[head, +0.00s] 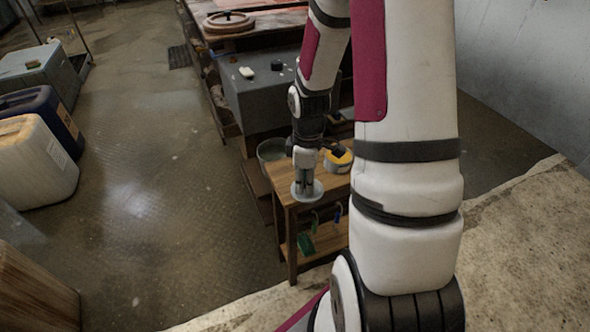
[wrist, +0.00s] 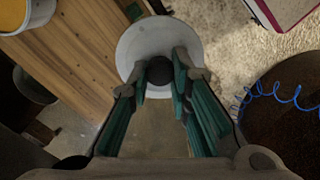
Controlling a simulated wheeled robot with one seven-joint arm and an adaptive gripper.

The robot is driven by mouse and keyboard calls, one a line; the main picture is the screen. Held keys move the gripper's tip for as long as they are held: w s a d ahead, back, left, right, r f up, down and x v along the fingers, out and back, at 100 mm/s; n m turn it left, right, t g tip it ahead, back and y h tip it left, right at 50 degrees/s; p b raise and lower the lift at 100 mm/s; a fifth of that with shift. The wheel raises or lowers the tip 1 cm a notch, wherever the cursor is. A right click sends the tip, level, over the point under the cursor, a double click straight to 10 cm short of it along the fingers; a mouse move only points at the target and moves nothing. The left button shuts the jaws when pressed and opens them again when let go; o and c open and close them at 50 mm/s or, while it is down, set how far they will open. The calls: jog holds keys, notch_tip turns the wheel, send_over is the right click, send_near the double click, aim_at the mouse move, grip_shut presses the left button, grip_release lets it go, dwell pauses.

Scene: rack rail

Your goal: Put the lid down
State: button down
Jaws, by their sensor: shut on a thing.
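The lid (wrist: 150,35) is a pale grey round disc with a dark round knob in its middle. In the wrist view the teal fingers of my gripper (wrist: 160,72) stand on both sides of the knob and are shut on it. In the head view my gripper (head: 305,182) points down and the lid (head: 316,190) is below it, at the near left corner of the small wooden table (head: 287,204). The lid looks level and part of it reaches past the table's edge. I cannot tell its height above the top.
A yellow-topped container (head: 338,161) and a grey metal pot (head: 271,150) are close behind the lid. A grey box (head: 258,100) stands farther back. A blue coiled cord (wrist: 285,95) shows at the right in the wrist view. The floor (head: 160,190) to the left is clear.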

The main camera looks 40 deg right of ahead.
jog(key=w+d, duration=0.1)
jog(key=w, duration=0.2)
jog(key=w+d+b, duration=0.1)
jog(key=w, duration=0.2)
jog(key=w+d+f, duration=0.1)
jog(key=w+d, duration=0.1)
jog(key=w, duration=0.1)
jog(key=shift+f+b, duration=0.7)
jog(key=shift+f, duration=1.1)
jog(key=shift+r, duration=0.1)
jog(key=c, duration=1.5)
grip_release()
jog(key=shift+o, duration=0.2)
